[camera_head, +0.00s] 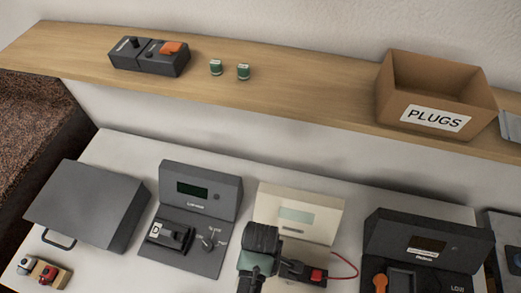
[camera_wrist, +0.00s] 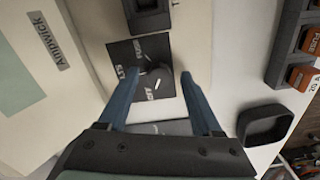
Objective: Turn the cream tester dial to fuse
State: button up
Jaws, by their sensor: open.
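The cream tester (camera_head: 318,200) stands on the white table, behind my wrist in the head view. Small white words surround the knob, too blurred and turned to read surely, so I cannot tell the setting. My gripper (camera_wrist: 159,80) is open, with one blue finger on each side of the knob. I cannot tell whether either finger touches it. In the head view my wrist hides the dial.
A dark tester (camera_head: 200,185) stands left of the cream one, and another (camera_head: 425,235) stands to its right. A dark block with a red part (camera_head: 318,275) and a red wire is close on the right. A shelf (camera_head: 310,95) with a "PLUGS" box (camera_head: 435,90) runs behind.

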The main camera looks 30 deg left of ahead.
grip_shut()
